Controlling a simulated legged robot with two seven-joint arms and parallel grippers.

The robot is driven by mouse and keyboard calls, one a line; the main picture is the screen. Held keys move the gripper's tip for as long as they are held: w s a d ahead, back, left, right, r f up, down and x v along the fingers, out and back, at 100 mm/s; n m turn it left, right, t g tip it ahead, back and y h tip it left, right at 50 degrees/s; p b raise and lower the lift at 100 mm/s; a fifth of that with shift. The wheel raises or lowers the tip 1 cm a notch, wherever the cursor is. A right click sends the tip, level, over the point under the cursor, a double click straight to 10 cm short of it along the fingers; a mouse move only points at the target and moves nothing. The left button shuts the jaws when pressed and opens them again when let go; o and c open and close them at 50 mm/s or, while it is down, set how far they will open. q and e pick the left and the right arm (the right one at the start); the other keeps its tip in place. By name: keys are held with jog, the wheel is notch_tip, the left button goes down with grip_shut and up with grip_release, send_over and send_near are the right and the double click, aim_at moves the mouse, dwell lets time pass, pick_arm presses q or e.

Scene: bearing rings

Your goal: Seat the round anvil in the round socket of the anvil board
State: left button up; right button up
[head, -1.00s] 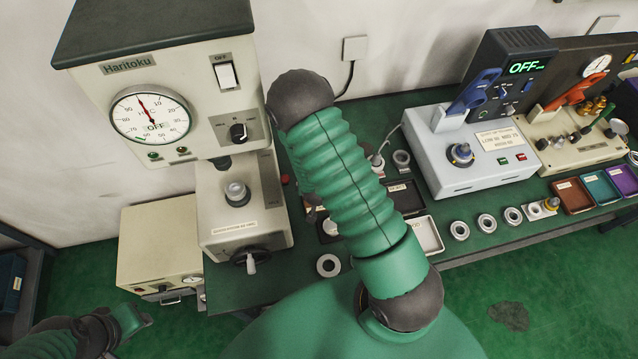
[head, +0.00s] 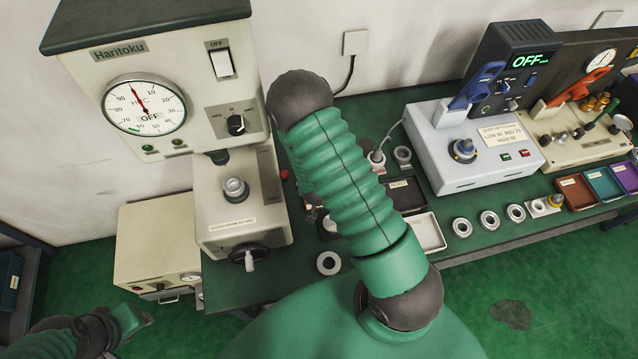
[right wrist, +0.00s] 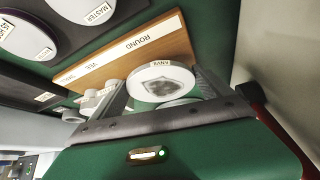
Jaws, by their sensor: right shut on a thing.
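In the right wrist view, the round anvil (right wrist: 160,82) is a pale disc with a dark patterned face and a small label. It sits between the two fingers of my right gripper (right wrist: 163,90), which is shut on it. The anvil board (right wrist: 122,52) is a wooden strip with ROUND, VEE and SMALL labels. The anvil is beside the ROUND end of the board. I cannot tell its height above the board, and no round socket shows clearly. In the head view my right arm covers its own gripper. My left gripper (head: 132,318) is low at the left, away from the bench.
Small pale pieces (right wrist: 92,98) stand near the board's SMALL end. White labelled discs (right wrist: 85,10) lie beyond the board. The Haritoku tester (head: 235,190) stands left on the green bench; a grey-white box (head: 470,155) and several rings (head: 488,220) are right.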

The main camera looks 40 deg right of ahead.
jog(key=shift+f+b, duration=0.35)
jog(key=shift+f, duration=0.1)
jog(key=o, duration=1.7)
jog(key=shift+o, duration=0.6)
